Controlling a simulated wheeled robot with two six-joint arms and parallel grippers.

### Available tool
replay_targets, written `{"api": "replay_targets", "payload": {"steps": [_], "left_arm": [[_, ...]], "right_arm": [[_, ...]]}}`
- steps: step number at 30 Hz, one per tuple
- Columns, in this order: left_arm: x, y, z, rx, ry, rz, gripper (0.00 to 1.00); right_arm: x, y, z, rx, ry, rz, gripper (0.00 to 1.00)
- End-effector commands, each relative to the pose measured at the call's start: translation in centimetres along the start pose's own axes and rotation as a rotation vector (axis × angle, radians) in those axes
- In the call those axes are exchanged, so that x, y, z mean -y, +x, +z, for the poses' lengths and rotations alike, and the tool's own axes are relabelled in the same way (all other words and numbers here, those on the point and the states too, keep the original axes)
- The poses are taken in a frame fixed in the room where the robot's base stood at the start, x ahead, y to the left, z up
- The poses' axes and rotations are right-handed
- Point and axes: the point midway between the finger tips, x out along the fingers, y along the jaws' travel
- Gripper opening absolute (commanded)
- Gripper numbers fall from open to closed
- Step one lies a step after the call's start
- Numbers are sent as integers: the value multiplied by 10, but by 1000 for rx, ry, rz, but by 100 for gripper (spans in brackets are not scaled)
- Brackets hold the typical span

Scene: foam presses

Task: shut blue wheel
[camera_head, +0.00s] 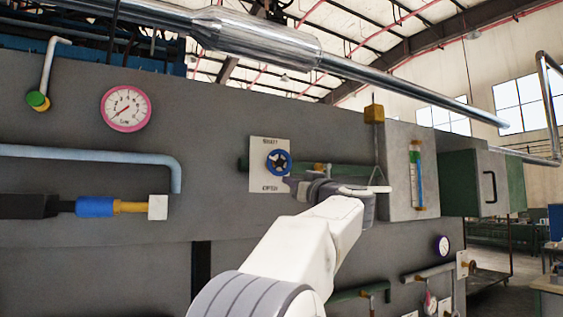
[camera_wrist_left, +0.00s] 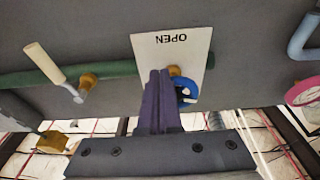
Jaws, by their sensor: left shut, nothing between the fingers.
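The blue wheel (camera_head: 278,162) is a small spoked handwheel on a white label plate (camera_head: 257,182) on the grey machine wall. In the left wrist view, the blue wheel (camera_wrist_left: 190,91) is partly hidden behind my fingers, and the plate (camera_wrist_left: 195,45) shows the word OPEN upside down. My left gripper (camera_head: 292,184) is at the lower right of the wheel in the head view. In the left wrist view, my left gripper (camera_wrist_left: 160,74) has its fingers together, with nothing between them, overlapping the wheel's edge. Whether they touch it I cannot tell. My right gripper is not in view.
A green pipe (camera_wrist_left: 112,69) runs behind the plate, with a cream lever handle (camera_wrist_left: 43,62) beside it. A pink-rimmed gauge (camera_head: 126,108) and a bent blue-grey pipe (camera_head: 90,153) are to the left. A grey box with a sight tube (camera_head: 416,178) stands out at the right.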

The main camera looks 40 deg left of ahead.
Motion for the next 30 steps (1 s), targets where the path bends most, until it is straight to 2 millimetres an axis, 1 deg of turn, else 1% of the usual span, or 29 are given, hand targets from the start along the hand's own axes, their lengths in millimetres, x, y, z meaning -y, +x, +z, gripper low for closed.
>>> {"api": "replay_targets", "payload": {"steps": [2, 11, 30], "left_arm": [[1, 1, -3, -3, -1, -1, 0], [5, 0, -3, -6, -1, -3, 0], [24, 0, -1, -6, -2, -4, 0]], "right_arm": [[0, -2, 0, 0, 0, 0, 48], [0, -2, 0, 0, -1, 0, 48], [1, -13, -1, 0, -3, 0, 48]]}}
